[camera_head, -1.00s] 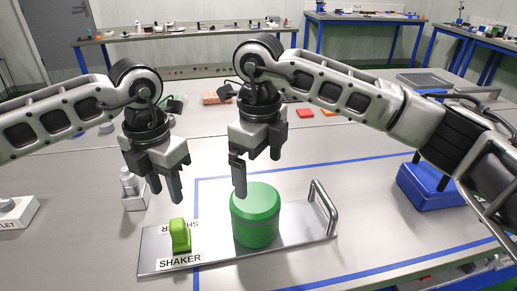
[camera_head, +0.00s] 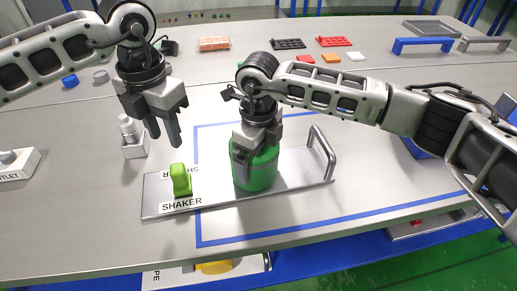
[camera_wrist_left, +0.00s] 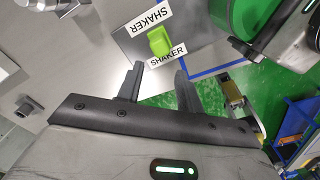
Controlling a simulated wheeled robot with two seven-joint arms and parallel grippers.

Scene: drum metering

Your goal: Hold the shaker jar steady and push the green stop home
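The green shaker jar (camera_head: 262,174) stands upright on a metal plate (camera_head: 215,199) labelled SHAKER. The lime-green stop (camera_head: 180,180) stands upright at the plate's left end, between two labels; it also shows in the left wrist view (camera_wrist_left: 158,41). My left gripper (camera_head: 163,140) is open and empty, above and behind the stop, apart from it. Its two separated fingers show in the left wrist view (camera_wrist_left: 159,70). My right gripper (camera_head: 247,170) is down at the jar, one finger in front of the jar's left side. Its other finger is unclear, so its grip cannot be told.
A metal handle (camera_head: 322,150) rises at the plate's right end. A small block with a grey knob (camera_head: 133,140) stands left behind the plate. A white OUTLET box (camera_head: 18,163) is at far left. Blue tape (camera_head: 300,228) borders the area; the table's front edge is close.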

